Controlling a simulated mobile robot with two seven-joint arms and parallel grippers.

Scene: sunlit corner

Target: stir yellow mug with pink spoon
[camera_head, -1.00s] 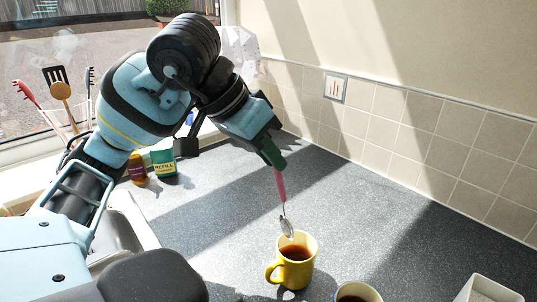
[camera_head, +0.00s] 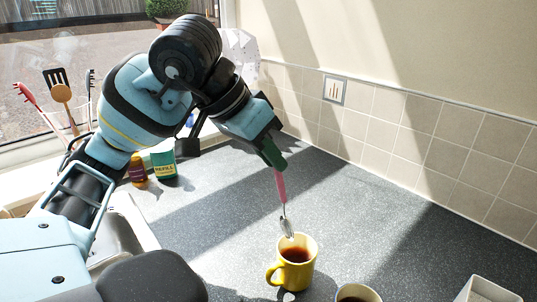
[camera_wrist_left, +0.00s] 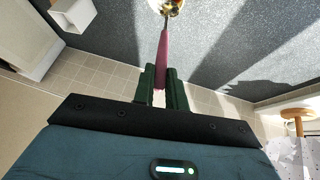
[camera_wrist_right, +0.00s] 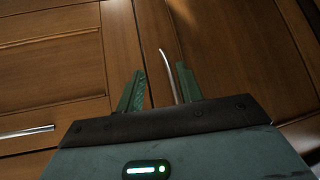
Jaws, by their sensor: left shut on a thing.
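The pink spoon (camera_head: 281,187) hangs bowl down from my left gripper (camera_head: 273,155), which is shut on its pink handle. The left wrist view shows the handle (camera_wrist_left: 162,52) between the fingers (camera_wrist_left: 163,90). The yellow mug (camera_head: 302,277) stands upright on the counter, handle to the left, with dark liquid inside. The spoon's metal bowl overlaps the mug's far rim in the head view; I cannot tell whether its tip is inside. In the right wrist view my right gripper (camera_wrist_right: 162,88) is open and apparently empty, facing brown wooden cabinet doors.
A second cup (camera_head: 357,292) with dark liquid stands right of the yellow mug, cut off. A white container (camera_head: 490,290) is at the lower right. A green tub (camera_head: 163,165) and small bottle (camera_head: 137,170) stand by the window. The counter (camera_head: 370,210) beyond the mugs is clear.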

